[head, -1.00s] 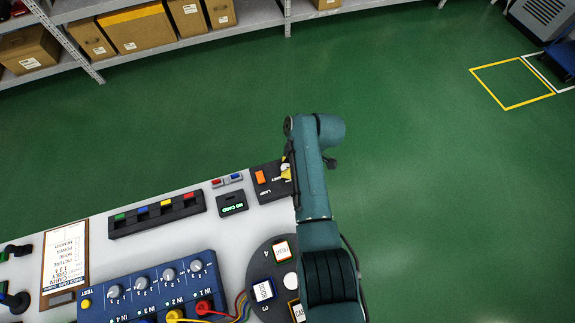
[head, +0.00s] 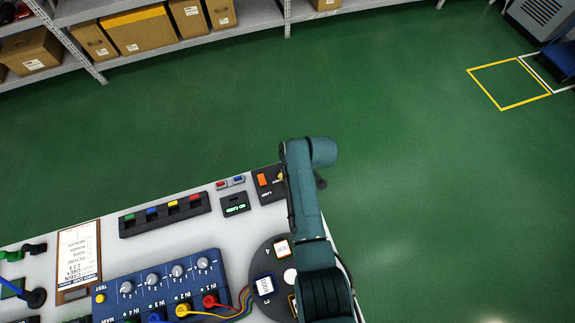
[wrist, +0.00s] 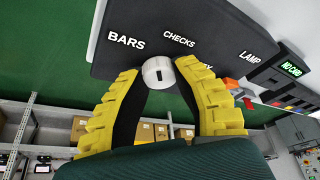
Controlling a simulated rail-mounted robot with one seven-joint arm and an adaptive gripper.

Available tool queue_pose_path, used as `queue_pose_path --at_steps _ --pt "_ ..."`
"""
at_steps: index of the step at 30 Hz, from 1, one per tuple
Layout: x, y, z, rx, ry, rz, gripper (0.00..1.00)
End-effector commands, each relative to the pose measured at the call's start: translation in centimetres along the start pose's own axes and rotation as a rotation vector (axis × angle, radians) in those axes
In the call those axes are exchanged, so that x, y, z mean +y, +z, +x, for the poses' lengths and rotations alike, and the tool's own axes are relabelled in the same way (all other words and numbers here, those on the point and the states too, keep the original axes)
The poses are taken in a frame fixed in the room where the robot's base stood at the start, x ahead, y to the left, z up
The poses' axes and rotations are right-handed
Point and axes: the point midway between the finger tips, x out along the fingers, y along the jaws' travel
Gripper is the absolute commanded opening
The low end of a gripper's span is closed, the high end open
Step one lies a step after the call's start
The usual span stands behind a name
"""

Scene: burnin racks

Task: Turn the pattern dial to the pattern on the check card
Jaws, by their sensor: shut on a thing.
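The pattern dial is a pale round knob (wrist: 157,74) with a dark slot, on a black panel (wrist: 120,62) in the wrist view. The panel reads BARS, CHECKS and LAMP; another label is mostly hidden behind a finger. My gripper (wrist: 161,69) has its yellow fingers closed on the knob's two sides. I cannot tell which label the slot marks. In the head view my arm covers most of the panel; only a yellow bit of my gripper (head: 281,176) shows. The check card (head: 77,257) lies on a clipboard at left, its print small, with a word like GREY.
An orange lamp switch (head: 262,180) sits beside the dial. A small NO CARD display (head: 236,207) and a black rack of coloured pieces (head: 165,214) lie to its left. A blue input box (head: 160,283) with knobs and cables stands in front. Green floor is clear beyond the bench.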

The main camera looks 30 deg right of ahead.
Motion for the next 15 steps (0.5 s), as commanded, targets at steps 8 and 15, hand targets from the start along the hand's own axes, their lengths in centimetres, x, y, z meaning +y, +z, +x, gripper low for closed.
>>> queue_pose_path --at_steps 8,15 --pt "-0.37 0.06 -0.01 -0.004 0.097 0.241 0.00" --pt "-0.45 0.11 0.15 -0.005 0.185 0.450 0.00"
